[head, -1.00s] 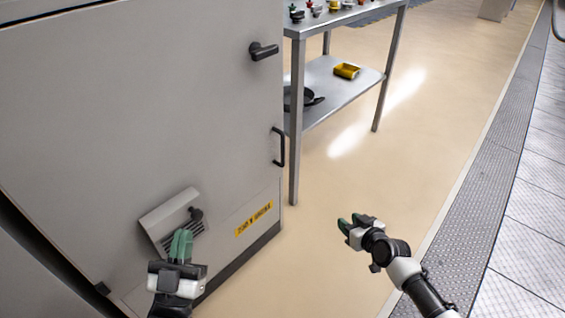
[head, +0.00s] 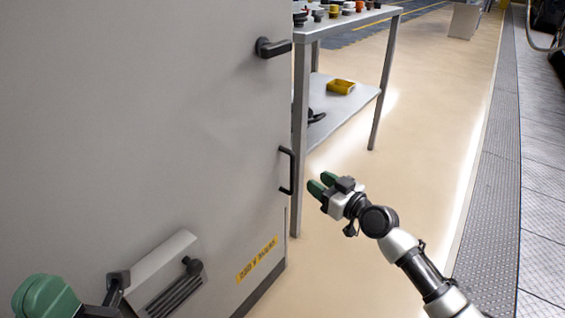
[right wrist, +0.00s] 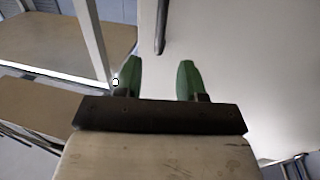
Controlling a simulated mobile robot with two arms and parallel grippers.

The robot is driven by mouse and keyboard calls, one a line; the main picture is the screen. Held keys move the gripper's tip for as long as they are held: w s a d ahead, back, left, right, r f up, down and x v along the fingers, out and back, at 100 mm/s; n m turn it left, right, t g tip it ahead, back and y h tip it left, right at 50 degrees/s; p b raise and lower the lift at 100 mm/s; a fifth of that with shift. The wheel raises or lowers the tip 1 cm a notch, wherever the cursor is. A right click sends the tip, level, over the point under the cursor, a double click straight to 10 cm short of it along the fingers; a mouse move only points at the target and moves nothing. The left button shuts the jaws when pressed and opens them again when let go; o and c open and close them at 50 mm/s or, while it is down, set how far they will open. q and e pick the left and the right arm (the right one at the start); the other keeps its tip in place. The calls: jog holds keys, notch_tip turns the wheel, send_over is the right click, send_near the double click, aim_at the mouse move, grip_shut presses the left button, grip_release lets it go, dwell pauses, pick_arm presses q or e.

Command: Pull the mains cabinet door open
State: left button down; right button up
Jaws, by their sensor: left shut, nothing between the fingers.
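The grey mains cabinet door (head: 170,130) fills the left of the head view and looks closed. A black vertical bar handle (head: 292,170) sits near its right edge, with a black lever (head: 272,48) higher up. My right gripper (head: 320,183) is open and empty, just right of and slightly below the bar handle, apart from it. In the right wrist view, its green fingers (right wrist: 160,80) are spread, and a dark bar (right wrist: 161,28), seemingly the handle, is beyond them. My left gripper (head: 45,297) is shut and empty at the bottom left, partly cut off.
A metal table (head: 301,130) with small parts on top and a yellow bin (head: 341,86) on its lower shelf stands right beside the cabinet. Open beige floor (head: 420,130) lies to the right.

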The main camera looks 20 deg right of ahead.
jog(key=b+x, duration=0.2)
jog(key=x, duration=0.8)
jog(key=shift+w, duration=0.1)
grip_shut()
